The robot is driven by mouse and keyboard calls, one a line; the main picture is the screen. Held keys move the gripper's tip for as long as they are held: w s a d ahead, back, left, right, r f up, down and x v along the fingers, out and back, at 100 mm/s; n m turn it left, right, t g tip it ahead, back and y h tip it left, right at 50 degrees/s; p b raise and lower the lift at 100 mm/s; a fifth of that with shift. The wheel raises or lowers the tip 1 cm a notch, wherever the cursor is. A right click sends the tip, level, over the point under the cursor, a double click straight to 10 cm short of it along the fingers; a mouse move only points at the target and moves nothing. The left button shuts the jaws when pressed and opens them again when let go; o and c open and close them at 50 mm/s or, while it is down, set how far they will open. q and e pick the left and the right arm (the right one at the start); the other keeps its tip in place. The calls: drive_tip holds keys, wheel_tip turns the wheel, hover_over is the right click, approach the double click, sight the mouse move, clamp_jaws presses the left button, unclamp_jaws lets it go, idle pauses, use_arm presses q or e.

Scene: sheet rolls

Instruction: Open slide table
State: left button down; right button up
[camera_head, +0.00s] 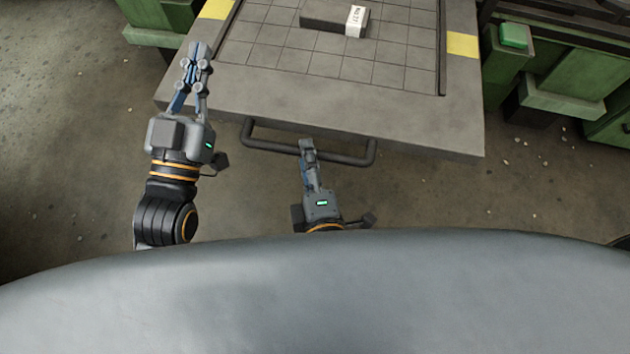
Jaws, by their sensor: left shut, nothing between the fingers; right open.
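The slide table (420,118) is a grey slab with a gridded top and yellow corner marks, at the top middle of the head view. A dark bar handle (262,141) runs along its front edge. My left gripper (197,52) is shut and empty, over the table's front left corner, left of the handle. My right gripper (307,146) is at the middle of the handle, its fingertips overlapping the bar in the picture. It is open and seen edge-on, so I cannot tell whether its fingers are around the bar or just above it.
A dark block with a white label (355,21) lies on the gridded top. Green machinery with a green button (513,36) stands at the right, and more green metal (155,36) at the upper left. The concrete floor (80,130) is clear at the left.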

drive_tip(key=v, duration=0.9)
drive_tip(key=shift+s, duration=0.3)
